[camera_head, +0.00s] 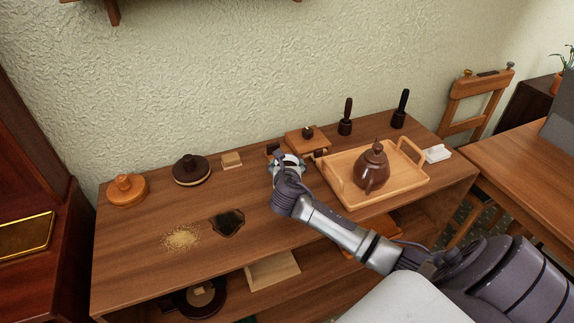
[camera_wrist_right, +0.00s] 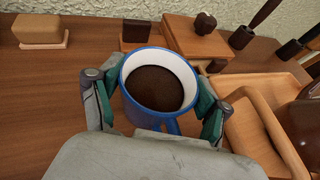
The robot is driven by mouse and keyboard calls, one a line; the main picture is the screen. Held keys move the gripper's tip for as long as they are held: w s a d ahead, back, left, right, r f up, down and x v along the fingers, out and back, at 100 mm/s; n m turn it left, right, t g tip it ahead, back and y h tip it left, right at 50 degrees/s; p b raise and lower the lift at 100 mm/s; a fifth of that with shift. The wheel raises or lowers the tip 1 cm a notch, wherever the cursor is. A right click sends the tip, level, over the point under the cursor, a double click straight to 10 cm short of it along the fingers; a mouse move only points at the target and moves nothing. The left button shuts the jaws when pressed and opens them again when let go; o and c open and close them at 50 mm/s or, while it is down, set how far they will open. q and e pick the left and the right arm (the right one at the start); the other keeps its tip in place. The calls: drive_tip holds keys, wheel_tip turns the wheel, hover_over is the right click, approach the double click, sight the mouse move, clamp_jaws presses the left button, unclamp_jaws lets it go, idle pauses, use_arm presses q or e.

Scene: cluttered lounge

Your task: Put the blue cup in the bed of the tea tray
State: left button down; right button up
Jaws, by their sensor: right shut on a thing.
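The blue cup (camera_wrist_right: 158,84) has a white inside and holds something dark brown. In the wrist view it sits between the two fingers of my right gripper (camera_wrist_right: 157,105), which is shut on it. In the head view my right gripper (camera_head: 287,163) is over the shelf top, just left of the tea tray, and mostly hides the cup. The tea tray (camera_head: 410,192) is light wood with raised handles, and a brown teapot (camera_head: 371,168) stands in its bed. The tray's near handle also shows in the wrist view (camera_wrist_right: 268,125). My left gripper is not in view.
Behind the cup stands a wooden box (camera_head: 308,140). Dark-handled tools (camera_head: 345,118) stand behind the tray, and a white block (camera_head: 437,153) lies at its right.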

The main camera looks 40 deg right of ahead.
drive_tip(key=o, duration=1.1)
drive_tip(key=shift+f, duration=0.1)
drive_tip(key=o, duration=0.4)
drive_tip(key=shift+c, duration=0.2)
